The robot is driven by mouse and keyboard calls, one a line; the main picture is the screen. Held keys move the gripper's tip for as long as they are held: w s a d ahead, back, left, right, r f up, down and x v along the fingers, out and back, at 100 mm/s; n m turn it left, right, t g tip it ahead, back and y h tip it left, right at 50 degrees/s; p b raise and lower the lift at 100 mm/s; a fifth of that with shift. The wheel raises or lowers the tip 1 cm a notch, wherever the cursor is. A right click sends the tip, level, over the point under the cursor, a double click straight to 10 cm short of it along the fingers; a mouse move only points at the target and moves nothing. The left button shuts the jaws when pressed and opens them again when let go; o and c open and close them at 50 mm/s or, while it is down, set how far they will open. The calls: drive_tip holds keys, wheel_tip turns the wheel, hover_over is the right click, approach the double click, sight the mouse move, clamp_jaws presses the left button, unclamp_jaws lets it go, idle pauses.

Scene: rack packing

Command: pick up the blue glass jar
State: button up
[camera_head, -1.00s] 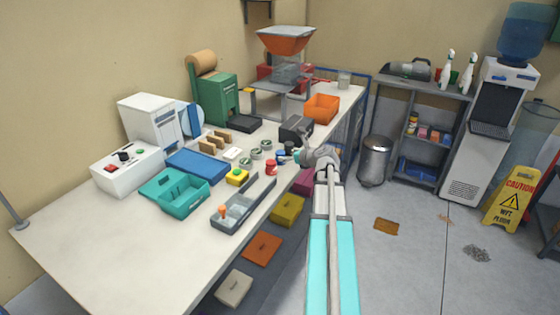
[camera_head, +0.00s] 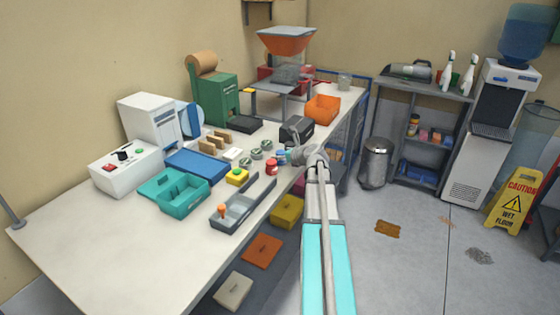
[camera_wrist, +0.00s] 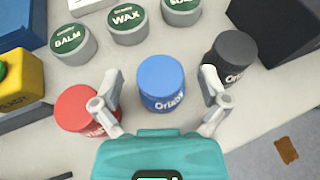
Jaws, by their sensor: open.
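The blue glass jar (camera_wrist: 161,82) stands upright on the table in the middle of the wrist view, between my spread fingertips. My gripper (camera_wrist: 160,98) is open and empty, its two fingers to the left and right of the jar with gaps on both sides. A red jar (camera_wrist: 86,112) stands to the left, partly behind the left finger. A dark grey jar (camera_wrist: 229,62) stands to the right, close by the right finger. In the head view the blue jar (camera_head: 281,156) shows small beside the red jar (camera_head: 271,168), next to my gripper (camera_head: 292,155).
Green-lidded balm and wax tins (camera_wrist: 126,22) stand behind the jars. A black box (camera_wrist: 275,28) is at the upper right, and a yellow box with a green button (camera_head: 237,177) is at the left. A grey tray (camera_head: 235,215) lies nearer the table's front edge.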

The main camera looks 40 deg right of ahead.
idle(0.3)
clamp_jaws()
idle(0.4)
drive_tip(key=shift+r, duration=0.25)
wheel_tip(320, 180, up, 2)
drive_tip(key=p, duration=0.2)
drive_tip(key=shift+r+p, duration=0.1)
drive_tip(key=shift+p, duration=0.2)
drive_tip(key=s+a+r+p, duration=0.1)
drive_tip(key=s+r+p, duration=0.9)
drive_tip(key=s, duration=0.4)
drive_tip(key=shift+a+r, duration=0.15)
drive_tip(key=shift+r, duration=0.05)
